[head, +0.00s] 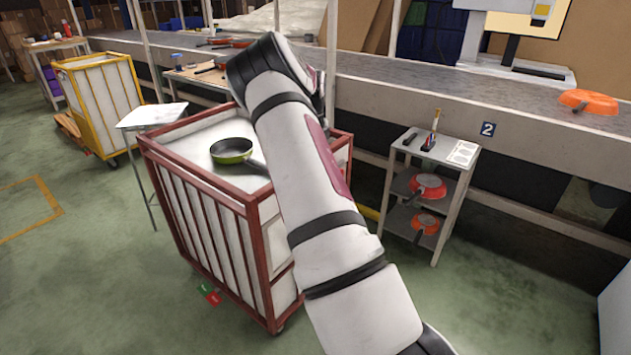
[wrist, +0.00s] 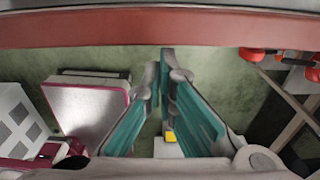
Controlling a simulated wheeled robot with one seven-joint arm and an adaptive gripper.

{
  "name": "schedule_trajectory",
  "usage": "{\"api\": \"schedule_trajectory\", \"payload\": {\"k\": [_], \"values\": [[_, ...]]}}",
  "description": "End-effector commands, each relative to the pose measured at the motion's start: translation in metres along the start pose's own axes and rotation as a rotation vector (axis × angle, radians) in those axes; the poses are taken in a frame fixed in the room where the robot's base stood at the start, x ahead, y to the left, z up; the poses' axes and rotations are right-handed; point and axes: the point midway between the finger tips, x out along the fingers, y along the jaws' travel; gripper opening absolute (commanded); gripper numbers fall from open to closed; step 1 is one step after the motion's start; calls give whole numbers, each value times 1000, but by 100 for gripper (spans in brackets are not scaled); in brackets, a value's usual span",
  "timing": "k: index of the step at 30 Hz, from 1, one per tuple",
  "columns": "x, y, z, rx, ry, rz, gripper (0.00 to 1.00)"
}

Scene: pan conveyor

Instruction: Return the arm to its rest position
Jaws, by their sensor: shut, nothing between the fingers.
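My arm reaches up and forward across the middle of the head view. Its links hide my gripper there. In the wrist view my gripper (wrist: 166,62) shows its teal-padded fingers with the tips together, holding nothing. A red bar crosses the top of that view beyond the fingertips, with green floor below it. A green frying pan (head: 232,151) lies in the red-framed cart (head: 205,190), left of my arm in the head view, with its handle toward the arm.
A grey shelf stand (head: 459,185) with orange pans (head: 427,187) stands right of my arm. A conveyor (head: 390,92) runs behind, carrying another orange pan (head: 588,102) at the right. A yellow cart (head: 100,103) stands at the left. The left floor has free room.

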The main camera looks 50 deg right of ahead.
Motion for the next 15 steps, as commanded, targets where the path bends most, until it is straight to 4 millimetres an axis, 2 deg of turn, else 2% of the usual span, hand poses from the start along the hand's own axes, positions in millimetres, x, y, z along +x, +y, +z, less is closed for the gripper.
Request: {"api": "schedule_trajectory", "payload": {"k": [3,6,15], "values": [[-17,-1,0,-1,-1,-1,0],[-24,-1,0,0,0,-1,0],[-28,0,-1,1,1,0,0]]}}
